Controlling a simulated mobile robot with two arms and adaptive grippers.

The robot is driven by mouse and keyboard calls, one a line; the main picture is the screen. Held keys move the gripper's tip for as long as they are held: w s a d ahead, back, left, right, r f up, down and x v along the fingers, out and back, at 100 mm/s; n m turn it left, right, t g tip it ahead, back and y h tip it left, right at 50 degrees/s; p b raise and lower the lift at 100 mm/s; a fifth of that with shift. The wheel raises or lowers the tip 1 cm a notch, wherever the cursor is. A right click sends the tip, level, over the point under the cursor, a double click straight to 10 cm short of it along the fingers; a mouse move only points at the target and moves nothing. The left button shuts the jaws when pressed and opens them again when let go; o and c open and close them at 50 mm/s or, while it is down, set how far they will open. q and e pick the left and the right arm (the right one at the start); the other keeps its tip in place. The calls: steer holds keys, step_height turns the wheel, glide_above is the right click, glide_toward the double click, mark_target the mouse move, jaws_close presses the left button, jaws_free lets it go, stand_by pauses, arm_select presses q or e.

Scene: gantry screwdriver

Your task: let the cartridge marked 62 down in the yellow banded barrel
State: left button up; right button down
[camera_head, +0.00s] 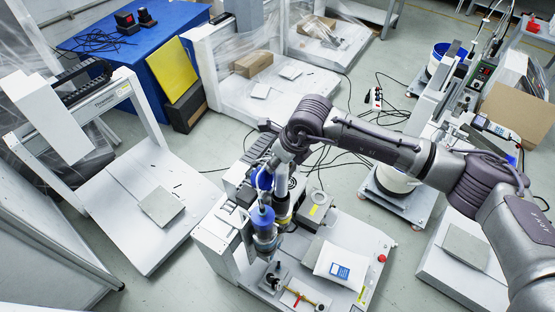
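My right arm comes in from the right and bends down over the white gantry station at the centre. Its wrist end (284,156) is above a blue-topped cylinder (263,216) with a grey lower body. The fingers are too small and crowded to make out, so I cannot tell whether they hold anything. Beside the cylinder stands a darker upright part with a yellowish band (283,219), perhaps the barrel. No mark 62 is readable, and I cannot tell which part is the cartridge. My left gripper is not in view.
A white pouch with a blue label (340,268) lies on the station's base plate, near a red-handled fixture (298,295). A second white gantry (135,225) stands at left. Cables cross the floor behind.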

mark_target(277, 188)
steer(key=shift+f+b, duration=2.3)
steer(key=shift+f, duration=0.2)
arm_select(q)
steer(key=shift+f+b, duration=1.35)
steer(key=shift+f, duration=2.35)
arm_select(e)
steer(key=shift+f, duration=1.55)
steer(key=shift+f+b, duration=1.15)
steer(key=shift+f, duration=0.1)
steer(key=shift+f+b, duration=0.8)
steer(key=shift+f, duration=0.15)
steer(key=c, duration=0.7)
jaws_free()
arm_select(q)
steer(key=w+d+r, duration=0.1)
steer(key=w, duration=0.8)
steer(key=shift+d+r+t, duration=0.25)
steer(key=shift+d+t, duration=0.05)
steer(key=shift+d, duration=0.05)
arm_select(e)
steer(key=shift+o, duration=0.2)
